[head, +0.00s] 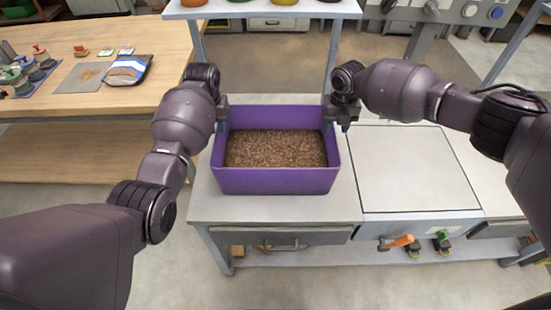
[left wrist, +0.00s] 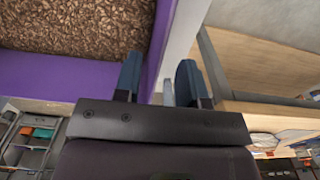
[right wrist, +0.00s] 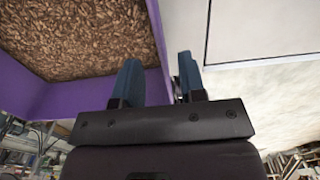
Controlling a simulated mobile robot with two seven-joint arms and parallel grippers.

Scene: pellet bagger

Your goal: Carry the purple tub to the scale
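The purple tub (head: 277,181), full of brown pellets (head: 275,149), stands upright on the left part of the grey bench. My left gripper (head: 222,112) is at the tub's left wall and my right gripper (head: 340,115) at its right wall. In the left wrist view, the open fingers (left wrist: 159,82) straddle the purple wall, with a gap beside it. In the right wrist view, the fingers (right wrist: 158,80) also stand apart, one on each side of the wall. A pale square plate (head: 412,168) lies right of the tub; I cannot tell whether it is the scale.
A raised shelf (head: 262,8) stands behind the tub. A wooden table (head: 130,45) at the left holds a bag (head: 127,70) and small items. The pale plate is clear.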

